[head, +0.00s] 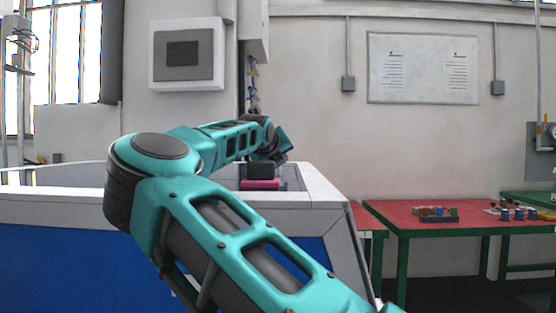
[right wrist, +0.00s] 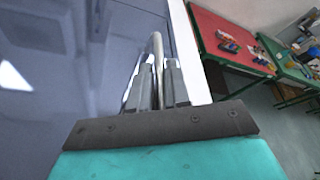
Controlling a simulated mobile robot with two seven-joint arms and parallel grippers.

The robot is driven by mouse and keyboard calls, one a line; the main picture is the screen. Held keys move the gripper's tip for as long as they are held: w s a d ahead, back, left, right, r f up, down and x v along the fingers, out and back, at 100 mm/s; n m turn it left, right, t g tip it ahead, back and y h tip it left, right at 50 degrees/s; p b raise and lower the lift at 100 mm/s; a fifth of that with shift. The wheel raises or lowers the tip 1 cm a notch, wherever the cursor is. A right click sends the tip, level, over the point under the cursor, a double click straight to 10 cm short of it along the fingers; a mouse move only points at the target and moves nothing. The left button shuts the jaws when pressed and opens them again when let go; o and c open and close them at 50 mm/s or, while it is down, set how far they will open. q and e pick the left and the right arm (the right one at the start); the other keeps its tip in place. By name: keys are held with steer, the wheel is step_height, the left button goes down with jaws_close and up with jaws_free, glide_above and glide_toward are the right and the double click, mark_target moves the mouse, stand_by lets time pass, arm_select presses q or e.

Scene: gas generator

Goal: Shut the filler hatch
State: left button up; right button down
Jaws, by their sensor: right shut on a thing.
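In the right wrist view, my right gripper (right wrist: 157,88) is shut on a thin metal bar handle (right wrist: 157,45), which stands up between its fingers. A smooth blue-grey surface (right wrist: 60,60) lies to the left of the handle. It may be the filler hatch, but I cannot tell how far open it is. In the head view, the white and blue generator casing (head: 60,235) stands in front of me. My right arm reaches across it, and the dark gripper end (head: 272,150) is above its top. The arm hides much of the casing. My left gripper is not in view.
A red-topped table (head: 385,210) with small parts stands at the right. A grey-white box (head: 187,55) and a whiteboard (head: 423,68) hang on the wall. Open floor lies beside the table.

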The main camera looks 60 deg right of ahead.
steer(key=shift+s+f, duration=0.1)
steer(key=shift+f, duration=0.1)
steer(key=c, duration=1.2)
jaws_free()
steer(key=shift+o, duration=0.2)
steer(key=v, duration=1.1)
steer(key=shift+a+r+b, duration=0.15)
steer(key=shift+r+b, duration=0.05)
steer(key=shift+b, duration=0.2)
steer(key=shift+s+a+r, duration=0.2)
steer(key=shift+a, duration=0.45)
steer(key=shift+r, duration=0.1)
